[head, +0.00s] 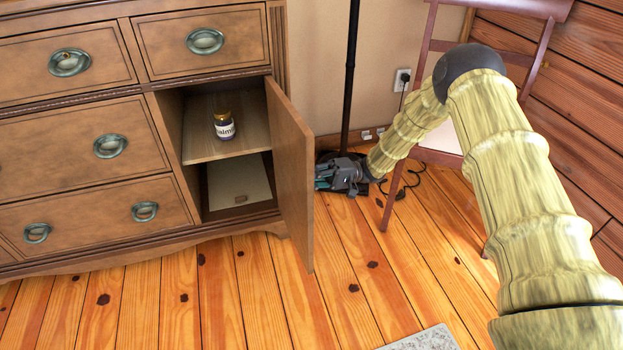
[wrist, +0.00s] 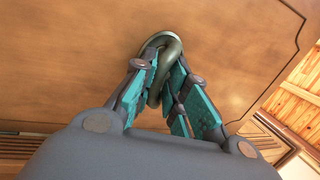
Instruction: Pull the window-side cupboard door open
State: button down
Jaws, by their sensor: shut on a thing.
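The cupboard door (head: 291,165) stands open at the right end of the wooden dresser, swung well out from its compartment. Its outer face (wrist: 80,65) fills most of the wrist view. My gripper (head: 330,177) is at the outer side of the door, partly hidden behind it in the head view. In the wrist view my gripper (wrist: 166,90) has its teal-padded fingers shut on the door's ring handle (wrist: 171,52). The open compartment has a shelf (head: 205,147) with a labelled jar (head: 224,126) on it.
Dresser drawers (head: 70,133) with ring pulls are left of the compartment. A chair (head: 432,157) stands to the right, close behind my arm. A dark pole (head: 350,75) rises behind my gripper. The floor (head: 240,300) before the dresser is clear; a grey rug (head: 425,340) lies at the bottom.

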jog(key=shift+s+f, duration=0.1)
jog(key=shift+f, duration=0.25)
jog(key=c, duration=1.5)
grip_release()
jog(key=shift+r, duration=0.15)
jog(key=shift+v, duration=3.8)
jog(key=shift+a, duration=0.1)
